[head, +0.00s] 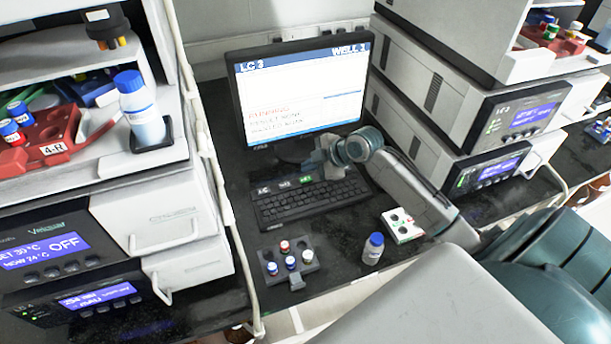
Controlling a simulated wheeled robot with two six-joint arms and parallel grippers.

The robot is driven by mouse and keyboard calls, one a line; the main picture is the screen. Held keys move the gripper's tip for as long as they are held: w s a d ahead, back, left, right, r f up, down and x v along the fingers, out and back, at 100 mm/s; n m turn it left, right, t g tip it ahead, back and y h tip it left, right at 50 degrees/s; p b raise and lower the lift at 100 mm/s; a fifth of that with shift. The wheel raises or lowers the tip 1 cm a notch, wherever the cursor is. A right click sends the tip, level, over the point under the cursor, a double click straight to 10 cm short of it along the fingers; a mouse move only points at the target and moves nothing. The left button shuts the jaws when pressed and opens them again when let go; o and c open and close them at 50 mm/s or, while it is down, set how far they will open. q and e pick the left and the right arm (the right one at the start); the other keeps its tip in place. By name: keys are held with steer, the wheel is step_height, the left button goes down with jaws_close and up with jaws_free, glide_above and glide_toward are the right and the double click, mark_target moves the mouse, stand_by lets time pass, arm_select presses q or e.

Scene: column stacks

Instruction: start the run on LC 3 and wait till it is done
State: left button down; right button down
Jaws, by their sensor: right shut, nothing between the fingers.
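The monitor (300,100) stands at the back of the bench. Its header reads LC 3 on the left and WELL 1 on the right. Red text low on the screen seems to read RUNNING, with a line like RESULT NONE under it; the small print is blurred. The keyboard (300,205) lies in front of it, with labelled keys along its back edge, one of them a green key (305,179). My right gripper (322,172) is shut and empty at the keyboard's back edge, just right of the green key. I cannot tell whether it touches. My left gripper is out of view.
A dark rack (302,268) with several capped vials, a blue-capped vial (373,249) and a white block (402,226) sit before the keyboard. Instrument stacks rise left (160,215) and right (430,90). A pale cable (222,200) runs down beside the left stack.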

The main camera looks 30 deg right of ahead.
mark_target(309, 180)
step_height(309, 180, up, 3)
steer(key=shift+r+p, duration=0.15)
steer(key=shift+p, duration=0.85)
